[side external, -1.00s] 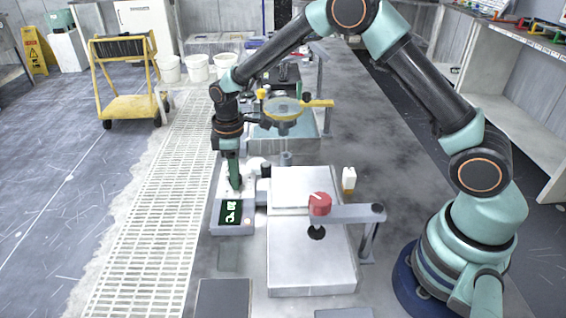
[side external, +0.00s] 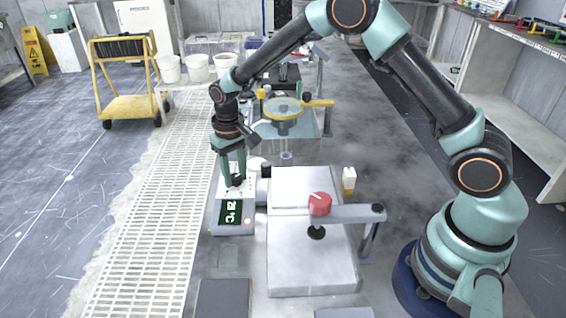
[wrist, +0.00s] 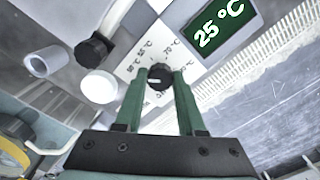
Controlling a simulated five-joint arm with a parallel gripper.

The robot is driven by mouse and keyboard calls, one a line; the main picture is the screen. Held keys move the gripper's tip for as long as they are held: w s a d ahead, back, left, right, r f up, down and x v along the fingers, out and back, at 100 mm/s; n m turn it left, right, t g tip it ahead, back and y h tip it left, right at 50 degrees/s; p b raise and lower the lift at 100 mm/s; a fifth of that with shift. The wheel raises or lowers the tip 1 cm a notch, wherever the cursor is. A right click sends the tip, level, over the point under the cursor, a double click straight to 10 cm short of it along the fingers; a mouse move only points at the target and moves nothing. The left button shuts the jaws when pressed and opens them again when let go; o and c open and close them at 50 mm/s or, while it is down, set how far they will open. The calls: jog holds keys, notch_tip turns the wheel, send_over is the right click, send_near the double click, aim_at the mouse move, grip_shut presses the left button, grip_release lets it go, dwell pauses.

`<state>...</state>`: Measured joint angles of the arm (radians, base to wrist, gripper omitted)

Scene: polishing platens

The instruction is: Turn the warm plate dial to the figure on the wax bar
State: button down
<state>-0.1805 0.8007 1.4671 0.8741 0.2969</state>
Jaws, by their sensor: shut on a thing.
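The warm plate (side external: 234,224) is a pale unit on the bench. Its green display (side external: 231,211) reads 25 °C in the wrist view (wrist: 222,27). The black dial (wrist: 158,76) with a white pointer mark stands on the panel, ringed by small printed temperatures that are hard to read. My gripper (side external: 235,181) points down onto the panel, its two green fingers (wrist: 158,82) shut on the dial, one on each side. The fingers mostly hide the dial in the side view. I cannot make out a wax bar or a figure on one.
A metal plate (side external: 290,275) with a red knob (side external: 320,204) on an arm stands right of the warm plate. A small bottle (side external: 348,181) is beyond it. A yellow-rimmed disc (side external: 283,106) stands behind. A white grating (side external: 140,230) runs left.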

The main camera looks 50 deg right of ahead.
aim_at(235, 177)
jog(key=m, duration=0.5)
jog(key=shift+r+m, duration=0.15)
jog(key=shift+m, duration=0.15)
jog(key=m, duration=0.4)
jog(key=shift+m, duration=0.3)
jog(key=c, duration=0.5)
grip_release()
notch_tip(235, 177, up, 12)
dwell(0.4)
